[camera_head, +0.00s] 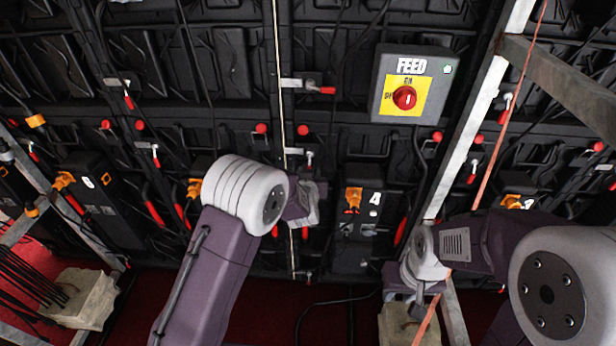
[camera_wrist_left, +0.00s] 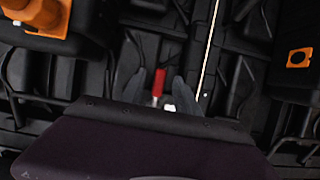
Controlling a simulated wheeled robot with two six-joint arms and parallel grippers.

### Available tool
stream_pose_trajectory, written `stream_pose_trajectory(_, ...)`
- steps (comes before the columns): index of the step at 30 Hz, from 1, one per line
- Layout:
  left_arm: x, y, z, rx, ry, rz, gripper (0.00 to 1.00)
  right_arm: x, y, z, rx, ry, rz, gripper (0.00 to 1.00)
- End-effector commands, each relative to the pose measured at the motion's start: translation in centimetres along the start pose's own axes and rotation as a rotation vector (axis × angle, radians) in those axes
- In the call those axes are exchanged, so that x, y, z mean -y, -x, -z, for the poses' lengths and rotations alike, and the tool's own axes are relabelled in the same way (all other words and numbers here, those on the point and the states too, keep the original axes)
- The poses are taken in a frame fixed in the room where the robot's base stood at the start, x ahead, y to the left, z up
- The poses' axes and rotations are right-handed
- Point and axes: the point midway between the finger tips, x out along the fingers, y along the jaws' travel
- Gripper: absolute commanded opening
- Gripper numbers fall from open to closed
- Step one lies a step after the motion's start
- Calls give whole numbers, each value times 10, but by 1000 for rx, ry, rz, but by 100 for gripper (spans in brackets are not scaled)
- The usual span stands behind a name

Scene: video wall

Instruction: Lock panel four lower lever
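The black box marked 4 (camera_head: 374,198) is right of centre in the head view, with an orange plug (camera_head: 353,200). My left gripper (camera_head: 308,210) is just left of it, its fingers mostly hidden behind my wrist. In the left wrist view, my left gripper (camera_wrist_left: 160,90) has its two dark fingers apart. A lever with a red handle (camera_wrist_left: 158,82) shows between them, with a gap visible on each side. Whether it is the panel four lower lever I cannot tell. My right gripper (camera_head: 413,295) hangs at lower right, away from the panel; its finger opening is unclear.
A grey FEED box (camera_head: 412,85) with a red knob is at upper right. A pale metal post (camera_head: 468,135) and an orange cord (camera_head: 505,115) run near my right arm. Black cables hang across the panels. A pale block (camera_head: 88,297) stands at lower left.

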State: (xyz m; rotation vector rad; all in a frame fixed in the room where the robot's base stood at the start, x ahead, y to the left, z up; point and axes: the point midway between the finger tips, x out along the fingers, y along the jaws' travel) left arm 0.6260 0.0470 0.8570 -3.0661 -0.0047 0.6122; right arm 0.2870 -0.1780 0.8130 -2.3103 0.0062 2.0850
Motion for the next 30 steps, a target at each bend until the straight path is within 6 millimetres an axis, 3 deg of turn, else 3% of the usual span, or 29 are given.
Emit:
stream_pose_trajectory(6, 0, 44, 2, -1, -1, -1, 37, 0, 4, 0, 0, 0, 0, 32)
stream_pose_trajectory(12, 0, 68, 0, 0, 0, 0, 37, 0, 6, 1, 0, 0, 0, 32)
stream_pose_trajectory(26, 0, 70, 0, -1, 0, 1, 37, 0, 6, 1, 0, 0, 0, 32)
stream_pose_trajectory(28, 6, 71, 6, -2, 5, 11, 37, 0, 11, 1, 0, 0, 0, 32)
stream_pose_trajectory(30, 20, 74, 26, -19, 24, 34, 37, 0, 21, 2, 0, 0, 0, 32)
